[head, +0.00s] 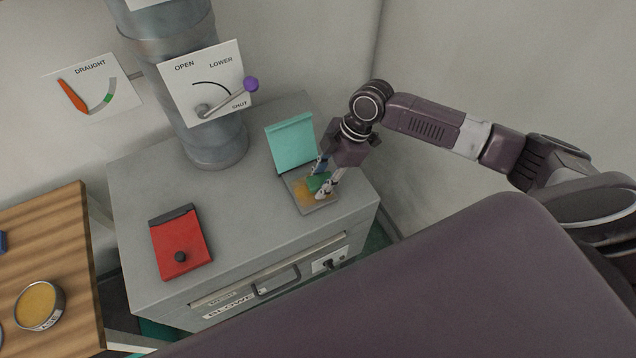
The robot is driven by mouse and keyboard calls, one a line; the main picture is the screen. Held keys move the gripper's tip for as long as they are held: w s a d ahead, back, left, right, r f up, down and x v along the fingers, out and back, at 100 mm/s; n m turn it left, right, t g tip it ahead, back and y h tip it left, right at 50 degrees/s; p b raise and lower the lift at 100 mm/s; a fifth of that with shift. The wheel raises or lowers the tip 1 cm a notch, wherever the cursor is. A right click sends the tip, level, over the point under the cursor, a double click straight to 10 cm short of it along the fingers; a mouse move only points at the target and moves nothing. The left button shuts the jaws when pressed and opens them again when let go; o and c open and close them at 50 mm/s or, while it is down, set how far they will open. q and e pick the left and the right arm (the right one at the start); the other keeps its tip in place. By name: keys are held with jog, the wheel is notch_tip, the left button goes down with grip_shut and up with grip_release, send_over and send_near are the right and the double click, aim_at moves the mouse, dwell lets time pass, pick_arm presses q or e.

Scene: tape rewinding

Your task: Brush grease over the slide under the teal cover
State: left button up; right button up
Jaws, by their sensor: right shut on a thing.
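The teal cover (291,143) stands open, tilted up at the back of a small metal slide (304,204) on top of the grey cabinet. A yellow-brown smear of grease shows on the left part of the slide. The fingers hide part of the slide. My left gripper is not in view.
A red cover with a black knob (178,247) lies on the grey cabinet (239,232). A pipe (213,141) with a lever plate (203,83) rises behind. An open tin of yellow grease (38,304) stands on the wooden table (75,250) at left.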

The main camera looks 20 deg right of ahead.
aim_at(296, 188)
jog(key=shift+w+a+f, duration=0.1)
jog(key=shift+w, duration=0.45)
jog(key=shift+a+p, duration=0.3)
jog(key=shift+a, duration=0.2)
jog(key=shift+s+a+p, duration=0.1)
jog(key=shift+a+p, duration=0.25)
jog(key=shift+a, duration=1)
jog(key=shift+a+p, duration=0.55)
jog(key=shift+a, duration=1.05)
jog(key=shift+w+d, duration=0.1)
jog(key=shift+w, duration=0.75)
jog(key=shift+d, duration=3.4)
